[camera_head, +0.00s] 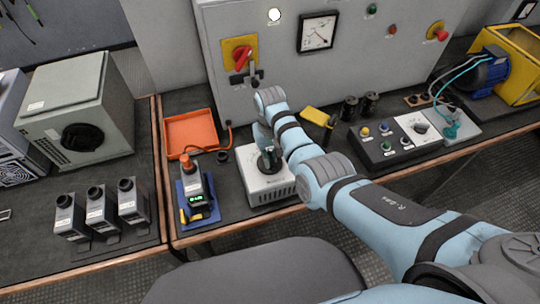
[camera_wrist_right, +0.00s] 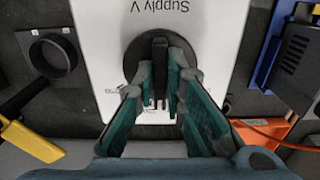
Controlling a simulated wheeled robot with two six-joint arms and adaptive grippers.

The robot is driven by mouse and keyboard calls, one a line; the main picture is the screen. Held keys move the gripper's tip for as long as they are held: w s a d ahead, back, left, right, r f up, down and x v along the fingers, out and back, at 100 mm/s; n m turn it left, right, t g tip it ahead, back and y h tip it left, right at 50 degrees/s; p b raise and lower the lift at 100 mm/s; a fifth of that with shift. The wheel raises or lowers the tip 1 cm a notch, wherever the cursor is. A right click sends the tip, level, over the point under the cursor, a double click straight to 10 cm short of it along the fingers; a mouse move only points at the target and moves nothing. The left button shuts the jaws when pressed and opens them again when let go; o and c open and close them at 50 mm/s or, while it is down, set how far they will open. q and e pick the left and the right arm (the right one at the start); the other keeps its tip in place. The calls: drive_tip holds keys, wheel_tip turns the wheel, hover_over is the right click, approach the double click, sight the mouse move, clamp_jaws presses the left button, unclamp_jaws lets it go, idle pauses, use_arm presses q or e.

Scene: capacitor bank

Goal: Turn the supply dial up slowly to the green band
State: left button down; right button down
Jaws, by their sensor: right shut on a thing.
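The supply box (camera_head: 262,187) is a small white unit near the bench's front edge, left of the middle in the head view. Its face (camera_wrist_right: 100,25) carries the label "Supply V", upside down in the wrist view. The black supply dial (camera_wrist_right: 150,50) is round with a raised grip. My right gripper (camera_wrist_right: 158,82) reaches it from above and is shut on the dial's grip, a finger on each side. In the head view the right gripper (camera_head: 268,152) partly hides the dial. I cannot make out a green band or the dial's setting. My left gripper is out of view.
A handheld meter (camera_head: 195,183) with a green display stands left of the box. An orange tray (camera_head: 190,133) is behind it. A button panel (camera_head: 388,146) sits to the right. The cabinet (camera_head: 285,75) behind has a red switch (camera_head: 241,57) and a round-scaled gauge (camera_head: 318,32).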

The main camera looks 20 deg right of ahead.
drive_tip(key=shift+m+p, duration=0.7)
drive_tip(key=shift+m, duration=0.6)
drive_tip(key=shift+a+m+p, duration=0.15)
drive_tip(key=shift+m+p, duration=0.15)
drive_tip(key=shift+m, duration=1.2)
drive_tip(key=shift+w, duration=0.1)
drive_tip(key=c, duration=1.7)
unclamp_jaws()
drive_tip(key=shift+o, duration=0.2)
drive_tip(key=shift+r, duration=0.3)
wheel_tip(320, 180, up, 11)
drive_tip(key=shift+r, duration=0.2)
